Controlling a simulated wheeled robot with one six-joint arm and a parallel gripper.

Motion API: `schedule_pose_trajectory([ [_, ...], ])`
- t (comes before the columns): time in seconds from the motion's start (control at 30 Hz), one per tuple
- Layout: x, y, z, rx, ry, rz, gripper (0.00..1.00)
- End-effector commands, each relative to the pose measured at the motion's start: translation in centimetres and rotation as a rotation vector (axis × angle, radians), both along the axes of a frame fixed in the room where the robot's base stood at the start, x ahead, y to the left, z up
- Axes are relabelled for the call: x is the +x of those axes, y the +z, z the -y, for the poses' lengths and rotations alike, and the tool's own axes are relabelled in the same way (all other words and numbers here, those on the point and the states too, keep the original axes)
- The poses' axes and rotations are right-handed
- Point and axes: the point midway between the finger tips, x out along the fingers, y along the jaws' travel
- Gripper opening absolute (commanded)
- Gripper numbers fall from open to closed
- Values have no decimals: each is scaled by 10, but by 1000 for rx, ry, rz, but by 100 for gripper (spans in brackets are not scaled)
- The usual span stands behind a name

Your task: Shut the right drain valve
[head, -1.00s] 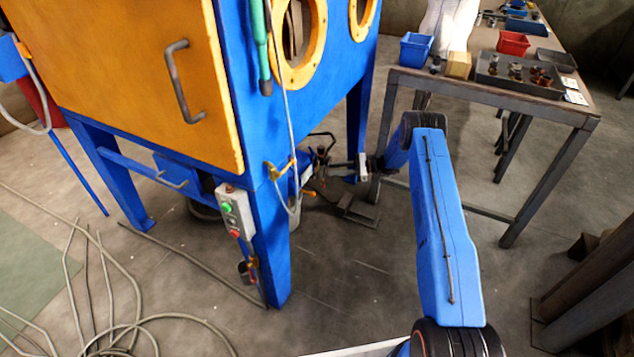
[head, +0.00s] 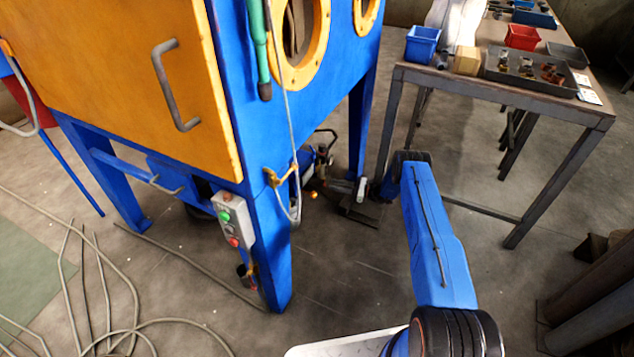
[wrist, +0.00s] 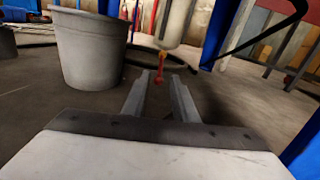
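In the wrist view my gripper (wrist: 161,76) is open and empty, its two grey fingers pointing forward. A small red valve lever (wrist: 158,67) hangs below a pale cylinder (wrist: 173,22), just ahead of and between the fingertips as seen. I cannot tell whether it touches them. Farther back, slim red parts (wrist: 129,13) show left of the cylinder. In the head view a small orange-red part (head: 312,194) shows beside the blue cabinet's front leg. The gripper's fingers are not clear there. A yellow valve-like fitting (head: 280,176) sits on that leg.
A grey bucket (wrist: 88,48) stands close left of the fingers. A dark hose (wrist: 190,62) lies behind the lever. The blue cabinet leg (head: 273,268) and workbench (head: 500,94) flank the arm. Loose cables (head: 135,290) lie on the floor at left.

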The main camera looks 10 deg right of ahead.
Motion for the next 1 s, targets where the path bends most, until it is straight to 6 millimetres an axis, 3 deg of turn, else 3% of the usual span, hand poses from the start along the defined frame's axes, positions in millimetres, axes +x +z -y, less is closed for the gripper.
schedule_pose_trajectory([
  [0.5, 35, 0, -78, -2, 3, 0, 26],
  [0.7, 42, 0, -92, 0, 1, 1, 26],
  [1.0, 43, 0, -95, 0, 1, 0, 26],
])
